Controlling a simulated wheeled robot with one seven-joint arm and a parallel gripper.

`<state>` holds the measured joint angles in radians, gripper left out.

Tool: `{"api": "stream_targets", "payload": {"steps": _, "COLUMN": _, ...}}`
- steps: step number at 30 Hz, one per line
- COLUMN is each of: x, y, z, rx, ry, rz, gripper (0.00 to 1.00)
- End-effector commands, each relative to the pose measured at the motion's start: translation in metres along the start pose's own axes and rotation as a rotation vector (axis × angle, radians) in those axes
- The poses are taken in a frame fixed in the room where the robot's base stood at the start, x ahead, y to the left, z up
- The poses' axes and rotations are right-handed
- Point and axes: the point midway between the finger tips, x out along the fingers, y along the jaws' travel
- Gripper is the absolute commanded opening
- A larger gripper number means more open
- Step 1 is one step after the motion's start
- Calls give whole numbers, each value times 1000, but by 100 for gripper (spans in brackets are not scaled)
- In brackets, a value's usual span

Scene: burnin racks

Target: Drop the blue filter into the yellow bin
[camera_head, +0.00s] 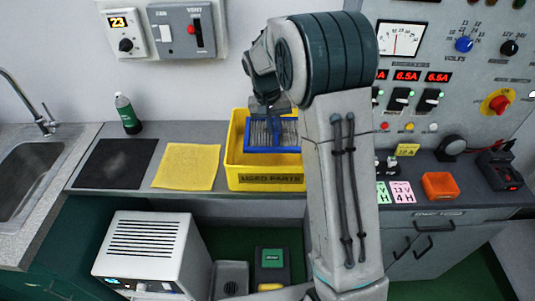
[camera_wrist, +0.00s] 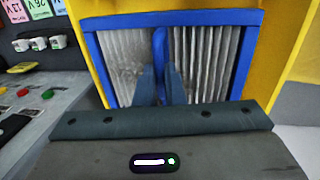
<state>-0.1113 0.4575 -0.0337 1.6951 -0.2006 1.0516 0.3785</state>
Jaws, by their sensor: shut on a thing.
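The blue filter (camera_head: 284,133) has a blue frame and pale pleats. In the head view it shows over the opening of the yellow bin (camera_head: 267,179), which is labelled "USED PARTS" and stands on the counter. My gripper (camera_head: 267,108) is above the filter, partly hidden by my arm. In the wrist view my gripper (camera_wrist: 160,88) is shut on the central blue bar of the filter (camera_wrist: 173,17). Yellow bin walls (camera_wrist: 292,50) show around the filter there. I cannot tell whether the filter touches the bin. The bin's right part is hidden behind my arm.
A yellow cloth (camera_head: 186,166) and a black mat (camera_head: 114,163) lie left of the bin. A green bottle (camera_head: 127,114) stands behind the mat. A control panel (camera_head: 455,90) is at the right, with an orange box (camera_head: 440,186) below it. A white unit (camera_head: 152,250) stands below the counter.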

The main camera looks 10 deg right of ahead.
Motion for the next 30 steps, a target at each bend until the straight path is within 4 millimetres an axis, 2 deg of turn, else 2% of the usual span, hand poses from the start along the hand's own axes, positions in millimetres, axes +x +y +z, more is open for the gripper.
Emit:
{"api": "stream_targets", "payload": {"steps": 2, "x": -1, "y": 0, "z": 0, "rx": 0, "ry": 0, "rz": 0, "gripper": 0}}
{"api": "stream_targets", "payload": {"steps": 3, "x": -1, "y": 0, "z": 0, "rx": 0, "ry": 0, "rz": 0, "gripper": 15}}
{"api": "stream_targets", "payload": {"steps": 5, "x": -1, "y": 0, "z": 0, "rx": 1, "ry": 0, "rz": 0, "gripper": 31}}
{"api": "stream_targets", "payload": {"steps": 6, "x": -1, "y": 0, "z": 0, "rx": 1, "ry": 0, "rz": 0, "gripper": 34}}
{"api": "stream_targets", "payload": {"steps": 17, "x": -7, "y": 0, "z": -1, "rx": 0, "ry": 2, "rz": -1, "gripper": 34}}
{"api": "stream_targets", "payload": {"steps": 20, "x": -20, "y": 0, "z": -1, "rx": 0, "ry": 5, "rz": -1, "gripper": 34}}
{"api": "stream_targets", "payload": {"steps": 30, "x": -97, "y": 0, "z": -1, "rx": 1, "ry": 5, "rz": -2, "gripper": 34}}
